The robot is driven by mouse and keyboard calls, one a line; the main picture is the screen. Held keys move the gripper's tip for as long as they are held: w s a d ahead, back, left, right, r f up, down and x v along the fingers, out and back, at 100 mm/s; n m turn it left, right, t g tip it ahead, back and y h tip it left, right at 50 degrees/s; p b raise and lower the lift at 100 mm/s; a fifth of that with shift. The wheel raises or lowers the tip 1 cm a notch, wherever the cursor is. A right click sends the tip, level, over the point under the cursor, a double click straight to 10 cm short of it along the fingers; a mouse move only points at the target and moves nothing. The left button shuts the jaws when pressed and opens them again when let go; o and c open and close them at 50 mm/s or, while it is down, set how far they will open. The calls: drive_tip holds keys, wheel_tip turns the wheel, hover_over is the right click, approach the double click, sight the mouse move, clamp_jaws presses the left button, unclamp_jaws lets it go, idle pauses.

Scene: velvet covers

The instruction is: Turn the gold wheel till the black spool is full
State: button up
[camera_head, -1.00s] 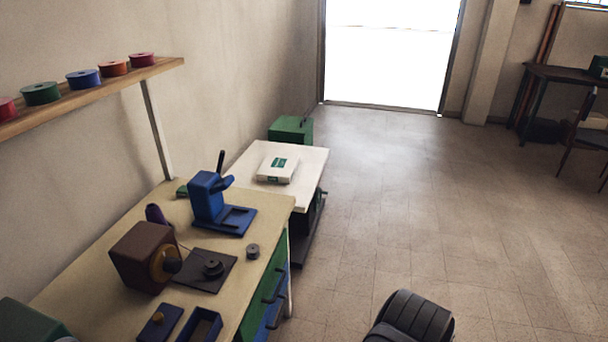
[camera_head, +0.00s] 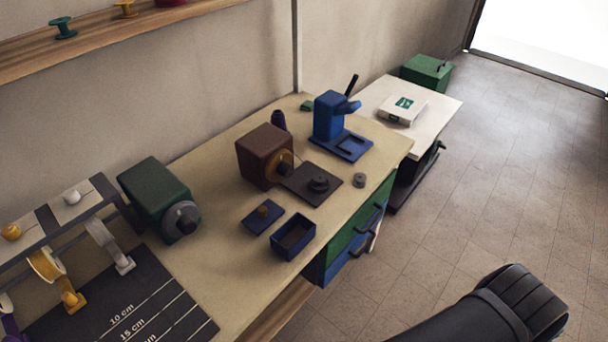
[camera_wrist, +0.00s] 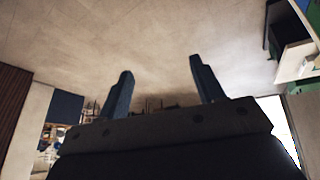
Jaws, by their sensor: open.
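A gold wheel (camera_head: 280,167) is on the front of a brown box (camera_head: 262,150) on the bench, with a dark knob at its middle. A small black spool (camera_head: 318,183) sits on a dark flat plate (camera_head: 300,194) just right of it. How much is wound on the spool is too small to tell. My gripper (camera_wrist: 160,68) shows in the wrist view with its two fingers apart and nothing between them. It is well away from the wheel and spool, which do not show in that view.
On the bench (camera_head: 225,253) stand a green box (camera_head: 155,198) with a grey wheel, a blue open bin (camera_head: 293,236), a small blue plate (camera_head: 262,216), a blue press (camera_head: 334,125) and a grey ring (camera_head: 359,180). A spool rack (camera_head: 62,232) fills the left end.

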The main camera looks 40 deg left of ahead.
drive_tip(key=w+d+n+g+h, duration=0.2)
drive_tip(key=w+d+n+g, duration=0.1)
drive_tip(key=w+d+n, duration=0.55)
drive_tip(key=n+g+y, duration=0.5)
drive_tip(key=n+y, duration=0.3)
drive_tip(key=y, duration=1.1)
approach(291, 170)
drive_tip(key=x, duration=0.9)
drive_tip(key=shift+s+a+f, duration=0.1)
drive_tip(key=shift+a+f, duration=0.1)
drive_tip(key=shift+a, duration=0.15)
drive_tip(key=c, duration=1)
drive_tip(key=shift+o, duration=0.2)
